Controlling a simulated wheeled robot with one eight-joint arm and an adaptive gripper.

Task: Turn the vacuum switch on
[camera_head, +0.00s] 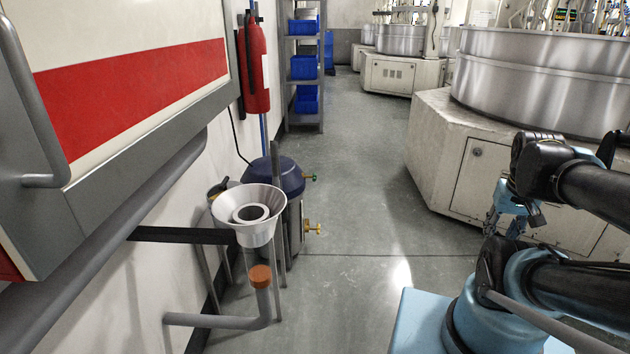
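A vacuum-like canister (277,174) with a dark blue domed top and a grey body stands on the floor by the left wall. Brass-coloured fittings stick out on its right side. A metal funnel-shaped bowl in front hides part of it. I cannot make out a switch on it. My gripper (502,224) hangs at the right, in front of the pale machine base, well apart from the canister. Its fingers are small and partly dark, but they look spread, with nothing between them.
A red-striped cabinet (130,95) juts out at left. A fire extinguisher (256,70) and a shelf with blue bins (304,67) stand behind. The middle floor is clear.

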